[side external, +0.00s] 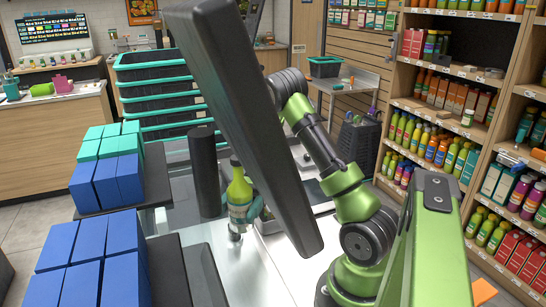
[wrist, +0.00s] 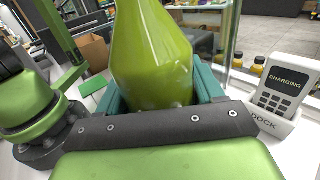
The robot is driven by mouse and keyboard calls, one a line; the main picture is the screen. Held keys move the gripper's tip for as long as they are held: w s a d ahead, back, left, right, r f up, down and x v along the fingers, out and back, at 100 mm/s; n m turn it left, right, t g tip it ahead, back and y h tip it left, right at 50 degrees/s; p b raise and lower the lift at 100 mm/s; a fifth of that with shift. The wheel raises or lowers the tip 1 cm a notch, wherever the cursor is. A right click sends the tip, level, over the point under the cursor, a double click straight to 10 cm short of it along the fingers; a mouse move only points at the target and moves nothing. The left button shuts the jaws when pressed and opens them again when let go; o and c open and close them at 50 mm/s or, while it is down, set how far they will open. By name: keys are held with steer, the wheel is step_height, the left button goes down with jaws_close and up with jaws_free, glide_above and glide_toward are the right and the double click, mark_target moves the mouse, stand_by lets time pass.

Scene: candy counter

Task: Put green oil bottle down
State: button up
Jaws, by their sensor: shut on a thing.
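The green oil bottle (side external: 239,192) stands upright over the white counter (side external: 215,262), left of a large dark panel. It has a pale label and a dark neck. My gripper (side external: 250,212) is shut around its lower body, with teal fingers at its sides. In the wrist view the bottle (wrist: 152,60) fills the middle, between the teal fingers of my gripper (wrist: 160,98). Its top is cut off there. I cannot tell whether the bottle's base touches the counter.
A black cylinder (side external: 204,172) stands just left of the bottle. Blue boxes (side external: 107,182) and teal boxes (side external: 108,138) sit at left. A large dark panel (side external: 245,115) blocks part of the side view. A charging terminal (wrist: 285,82) sits in a dock at right in the wrist view.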

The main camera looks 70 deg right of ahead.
steer(key=s+d+n+g+h, duration=0.3)
steer(key=s+n+g+h, duration=0.45)
steer(key=s, duration=0.25)
steer(key=s+d+n+g+h, duration=0.3)
steer(key=s+n+g+h, duration=0.45)
steer(key=s, duration=0.25)
steer(key=w+d+n+t+h, duration=0.2)
steer(key=d+n+t+h, duration=0.5)
steer(key=d+n+h, duration=0.5)
steer(key=n+h, duration=0.1)
steer(key=h, duration=0.5)
steer(key=shift+w+d, duration=0.3)
steer(key=shift+w, duration=0.05)
glide_above(326, 231)
steer(key=shift+f, duration=4.7)
steer(key=shift+f, duration=0.1)
steer(key=o, duration=1.4)
